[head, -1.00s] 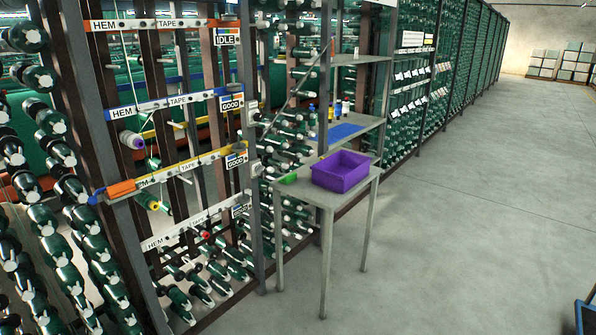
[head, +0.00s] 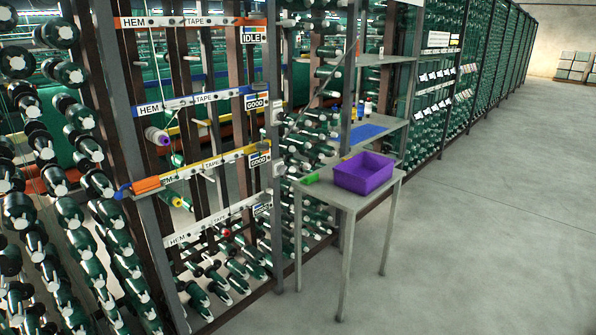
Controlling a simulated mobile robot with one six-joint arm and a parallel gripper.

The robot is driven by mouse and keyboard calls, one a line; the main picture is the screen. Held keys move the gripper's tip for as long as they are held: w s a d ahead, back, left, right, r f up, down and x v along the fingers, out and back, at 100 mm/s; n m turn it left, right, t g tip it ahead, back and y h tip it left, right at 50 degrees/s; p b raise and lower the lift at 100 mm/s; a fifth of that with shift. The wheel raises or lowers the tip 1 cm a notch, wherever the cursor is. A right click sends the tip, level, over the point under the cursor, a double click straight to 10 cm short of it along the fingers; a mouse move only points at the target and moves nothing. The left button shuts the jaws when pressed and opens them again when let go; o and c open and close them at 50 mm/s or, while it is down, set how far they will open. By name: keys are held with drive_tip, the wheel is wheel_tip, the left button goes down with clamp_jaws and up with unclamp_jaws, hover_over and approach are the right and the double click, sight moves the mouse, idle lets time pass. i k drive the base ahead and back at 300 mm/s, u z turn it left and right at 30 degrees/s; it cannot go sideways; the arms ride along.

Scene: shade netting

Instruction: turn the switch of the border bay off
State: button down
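My gripper is not in view. A creel rack fills the left of the head view, with white label strips reading HEM and TAPE (head: 190,103). No label reading border can be read. Two small pale boxes, possibly switches, sit on the rack's post, an upper box (head: 278,113) and a lower box (head: 279,168). Their setting is too small to tell. Status placards hang at the ends of the rails: an IDLE placard (head: 253,36), a GOOD placard (head: 257,102) and another GOOD placard (head: 260,158). A lower placard (head: 263,209) is partly hidden.
A grey table (head: 345,197) stands before the rack, bearing a purple bin (head: 364,173) and a small green item (head: 310,178). An orange-and-blue object (head: 148,185) is at the yellow rail's left end. Bottles (head: 361,110) stand on a shelf behind. The concrete floor at right is clear.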

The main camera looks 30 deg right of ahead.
sight(281, 169)
drive_tip(key=u, duration=0.35)
drive_tip(key=i, duration=1)
drive_tip(key=z, duration=0.25)
